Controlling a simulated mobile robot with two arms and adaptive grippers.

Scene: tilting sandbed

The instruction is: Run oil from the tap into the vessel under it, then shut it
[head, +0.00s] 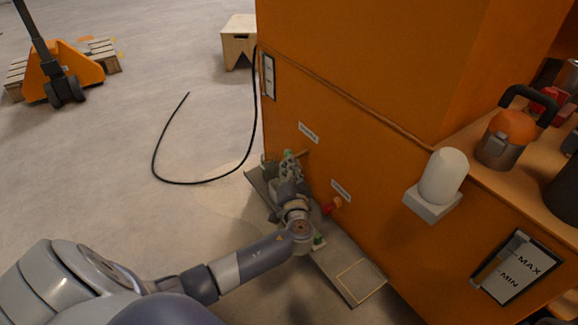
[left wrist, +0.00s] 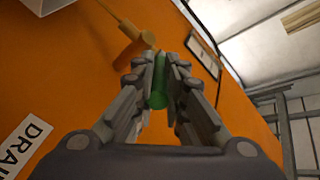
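A brass tap (left wrist: 132,42) sticks out of the orange machine wall in the left wrist view; its end shows small in the head view (head: 302,153). My left gripper (head: 289,158) is close to the wall beside it. In the left wrist view its fingers (left wrist: 159,75) close in on both sides of a green cylinder-shaped piece (left wrist: 158,92), which looks like a handle. I cannot tell for sure that it joins the tap. A small grey-green vessel (head: 268,167) stands at the tray's far end, partly hidden by my gripper. No oil flow is visible. My right gripper is out of view.
A red-handled tap (head: 331,206) is on the same wall, nearer. A long tray (head: 340,272) lies along the wall's foot, with a small green-topped item (head: 318,241). A black hose (head: 170,181) lies on the floor.

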